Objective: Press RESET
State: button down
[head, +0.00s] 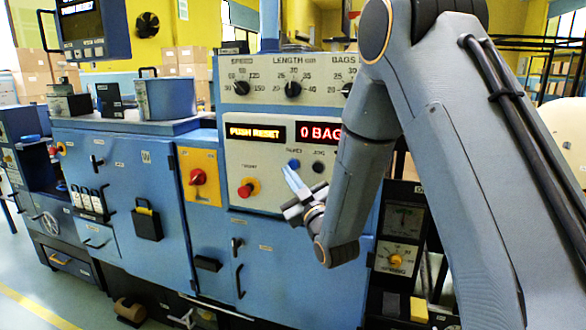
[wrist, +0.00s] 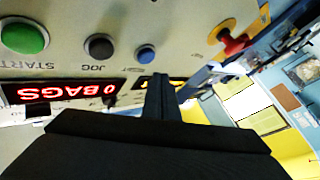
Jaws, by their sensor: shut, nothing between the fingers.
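The blue RESET button (head: 294,164) is on the cream control panel (head: 262,152), below the displays; its label is hard to read. It also shows in the wrist view (wrist: 146,53), beside the black JOG button (wrist: 99,46). The left display (head: 255,132) reads PUSH RESET in amber; the right one (head: 320,133) reads 0 BAGS in red. My gripper (head: 289,171) is shut and empty, its fingertips just below the blue button in the head view. In the wrist view the fingertips (wrist: 160,80) are close to the button; I cannot tell whether they touch the panel.
A red emergency button (head: 246,188) on a yellow base sits left of my gripper. The green START button (wrist: 25,37) is beyond JOG. A red rotary switch (head: 198,177) is on a yellow plate farther left. Dials (head: 293,89) line the panel above the displays.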

aim_at(286, 159)
jog(key=shift+w+d, duration=0.25)
jog(key=shift+w, duration=0.45)
jog(key=shift+w+b, duration=0.1)
jog(key=shift+b, duration=0.2)
dwell(1.3)
jog(key=shift+w+d, duration=0.15)
jog(key=shift+w, duration=0.15)
jog(key=shift+w+d+b, duration=0.15)
jog(key=shift+w+b, duration=0.25)
jog(key=shift+b, duration=0.05)
dwell(0.7)
jog(key=shift+s, duration=0.15)
jog(key=shift+s+a, duration=0.3)
jog(key=shift+s, duration=0.35)
jog(key=s, duration=0.1)
jog(key=s+a, duration=0.1)
jog(key=s, duration=0.2)
jog(key=shift+s+a, duration=0.35)
